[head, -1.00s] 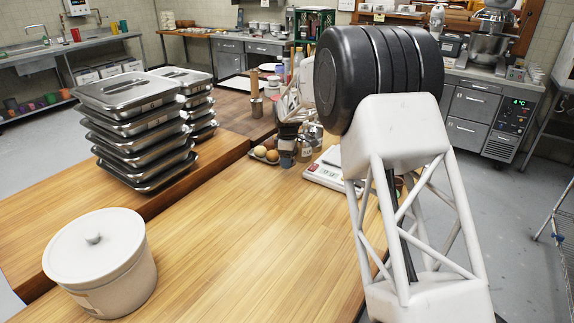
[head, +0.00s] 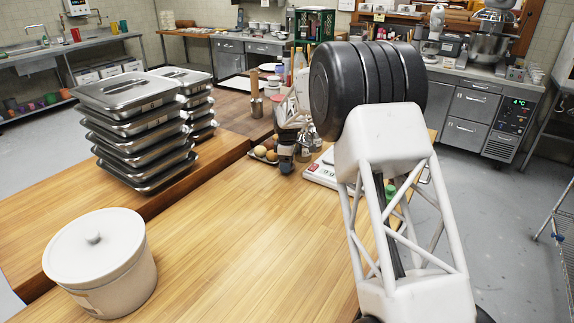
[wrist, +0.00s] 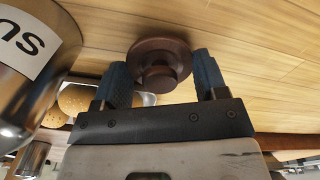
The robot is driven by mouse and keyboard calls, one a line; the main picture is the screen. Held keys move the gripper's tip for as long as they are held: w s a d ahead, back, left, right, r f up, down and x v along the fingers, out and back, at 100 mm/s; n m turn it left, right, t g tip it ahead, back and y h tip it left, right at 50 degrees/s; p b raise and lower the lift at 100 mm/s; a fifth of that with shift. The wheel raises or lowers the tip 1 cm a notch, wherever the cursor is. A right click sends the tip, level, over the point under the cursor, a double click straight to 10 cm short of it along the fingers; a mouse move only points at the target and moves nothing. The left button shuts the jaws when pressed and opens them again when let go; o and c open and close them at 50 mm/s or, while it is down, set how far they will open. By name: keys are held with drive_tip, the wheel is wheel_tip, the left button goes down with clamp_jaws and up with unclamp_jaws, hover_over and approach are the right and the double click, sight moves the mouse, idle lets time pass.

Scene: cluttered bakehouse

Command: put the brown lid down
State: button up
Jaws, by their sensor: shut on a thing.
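The brown lid (wrist: 158,60) is a round dark disc with a raised knob. In the wrist view it is between the blue fingers of my gripper (wrist: 162,76), which is shut on it. Pale wooden tabletop shows behind the lid; I cannot tell whether the lid touches it. In the head view my arm blocks much of this area, and I cannot make out the lid there.
A metal canister with a partly visible label (wrist: 30,48) stands close to the left of my gripper in the wrist view.

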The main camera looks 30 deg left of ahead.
drive_tip(key=shift+f, duration=0.3)
drive_tip(key=shift+f, duration=0.15)
drive_tip(key=o, duration=0.9)
drive_tip(key=shift+r, duration=6.15)
